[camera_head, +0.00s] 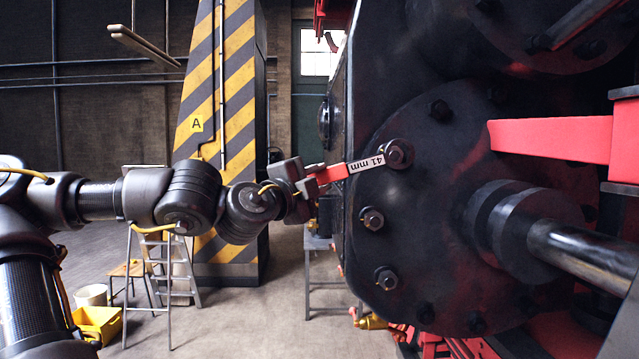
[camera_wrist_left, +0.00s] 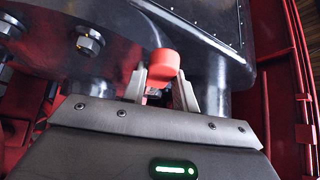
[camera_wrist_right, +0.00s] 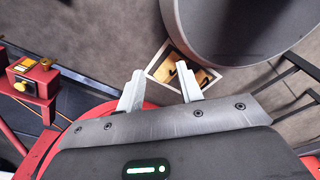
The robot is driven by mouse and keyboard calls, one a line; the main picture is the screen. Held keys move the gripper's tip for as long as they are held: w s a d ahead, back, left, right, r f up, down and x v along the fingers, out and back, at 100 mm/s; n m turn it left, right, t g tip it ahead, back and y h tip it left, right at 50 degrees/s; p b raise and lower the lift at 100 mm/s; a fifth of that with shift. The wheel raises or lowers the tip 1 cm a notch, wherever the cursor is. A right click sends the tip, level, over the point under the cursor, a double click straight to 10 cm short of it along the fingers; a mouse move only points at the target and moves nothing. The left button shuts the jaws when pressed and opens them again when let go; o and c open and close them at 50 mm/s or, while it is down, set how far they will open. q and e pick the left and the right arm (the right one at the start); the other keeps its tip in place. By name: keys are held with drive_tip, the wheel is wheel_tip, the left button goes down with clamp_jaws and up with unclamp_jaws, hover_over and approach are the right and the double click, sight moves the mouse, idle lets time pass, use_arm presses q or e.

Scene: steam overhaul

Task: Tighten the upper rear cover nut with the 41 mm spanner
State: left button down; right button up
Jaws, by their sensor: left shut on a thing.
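The 41 mm spanner (camera_head: 365,164), with a red handle and pale labelled shank, points right and slightly up in the head view. My left gripper (camera_head: 312,180) is shut on its red handle, whose rounded end shows between the fingers in the left wrist view (camera_wrist_left: 162,70). The spanner's far end meets the upper cover nut (camera_head: 399,153); I cannot tell whether it fits fully around it. Two more nuts sit below on the dark cover, a middle one (camera_head: 372,218) and a lower one (camera_head: 386,279). My right gripper (camera_wrist_right: 158,92) is open and empty, outside the head view.
A thick piston rod (camera_head: 580,252) and a red bar (camera_head: 550,135) stick out at right. A striped pillar (camera_head: 225,90), a stepladder (camera_head: 160,265) and a yellow bin (camera_head: 98,322) stand at left. A large grey round thing (camera_wrist_right: 240,25) lies ahead of my right gripper.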

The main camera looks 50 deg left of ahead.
use_arm(q)
drive_tip(key=shift+w+a+f, duration=0.15)
drive_tip(key=shift+w+a, duration=0.15)
drive_tip(key=shift+w, duration=0.3)
drive_tip(key=shift+w+a+f, duration=0.1)
drive_tip(key=shift+w+a, duration=0.1)
drive_tip(key=shift+w, duration=0.05)
drive_tip(key=shift+s+a+b, duration=0.15)
drive_tip(key=shift+a+b, duration=0.1)
drive_tip(key=shift+b, duration=0.15)
drive_tip(key=shift+w+a, duration=0.25)
drive_tip(key=shift+s, duration=0.1)
use_arm(e)
drive_tip(key=shift+s+f, duration=0.15)
drive_tip(key=shift+f, duration=0.4)
drive_tip(key=shift+a, duration=0.1)
use_arm(q)
drive_tip(key=shift+a, duration=0.2)
drive_tip(key=shift+w+a+b, duration=0.3)
drive_tip(key=shift+w+a, duration=0.05)
drive_tip(key=shift+w, duration=0.05)
use_arm(e)
drive_tip(key=shift+f, duration=0.2)
use_arm(q)
drive_tip(key=shift+w+a, duration=0.15)
drive_tip(key=shift+a, duration=0.05)
idle(0.4)
